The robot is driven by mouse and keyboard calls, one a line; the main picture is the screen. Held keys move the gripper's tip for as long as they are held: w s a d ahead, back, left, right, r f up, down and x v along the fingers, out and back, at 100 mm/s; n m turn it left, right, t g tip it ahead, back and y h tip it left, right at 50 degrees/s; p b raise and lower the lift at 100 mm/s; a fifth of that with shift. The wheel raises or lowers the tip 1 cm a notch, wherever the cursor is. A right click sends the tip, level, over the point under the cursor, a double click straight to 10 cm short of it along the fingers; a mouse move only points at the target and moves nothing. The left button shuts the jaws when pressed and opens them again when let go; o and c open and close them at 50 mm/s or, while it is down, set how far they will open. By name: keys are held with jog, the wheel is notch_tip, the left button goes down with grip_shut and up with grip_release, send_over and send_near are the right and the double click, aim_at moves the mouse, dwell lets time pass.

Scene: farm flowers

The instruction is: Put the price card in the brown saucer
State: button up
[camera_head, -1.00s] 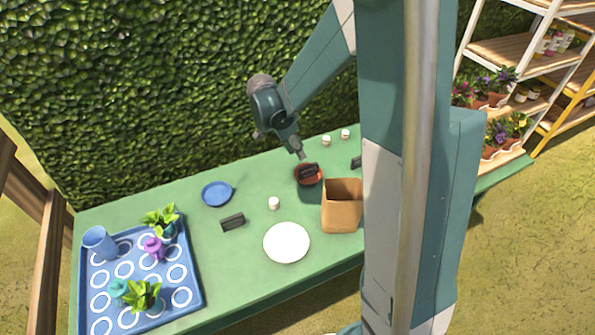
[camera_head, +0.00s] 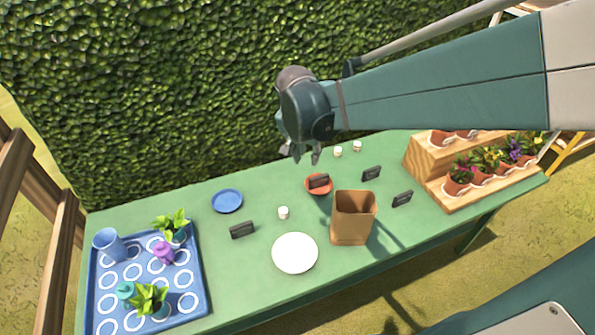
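A small black price card (camera_head: 319,181) rests in the reddish-brown saucer (camera_head: 312,190) near the middle of the table. My gripper (camera_head: 306,158) is above and behind the saucer, apart from the card. Its fingers look spread, with nothing between them. Other black cards stand on the table: one (camera_head: 242,230) left of the white plate, one (camera_head: 371,173) right of the saucer and one (camera_head: 402,199) farther right.
A blue saucer (camera_head: 227,201), a white plate (camera_head: 295,253), a brown box (camera_head: 353,230) and small white pots (camera_head: 283,213) stand on the green table. A blue tray (camera_head: 193,279) with plants is at left. A wooden stepped stand (camera_head: 424,162) with flowers is at right.

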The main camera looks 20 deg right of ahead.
jog(key=s+a+r+n+t+y, duration=0.1)
jog(key=s+a+r+n, duration=0.1)
jog(key=s, duration=0.3)
jog(key=s+a+r+n+t, duration=0.1)
jog(key=s+a+r+n, duration=0.1)
jog(key=s+n, duration=0.3)
jog(key=s+a+r+n+t+y, duration=0.1)
jog(key=s+a+r+n+t, duration=0.1)
jog(key=s, duration=0.5)
jog(key=shift+s+a+n+y, duration=0.15)
jog(key=shift+a+n+y, duration=0.15)
jog(key=shift+a+n, duration=0.4)
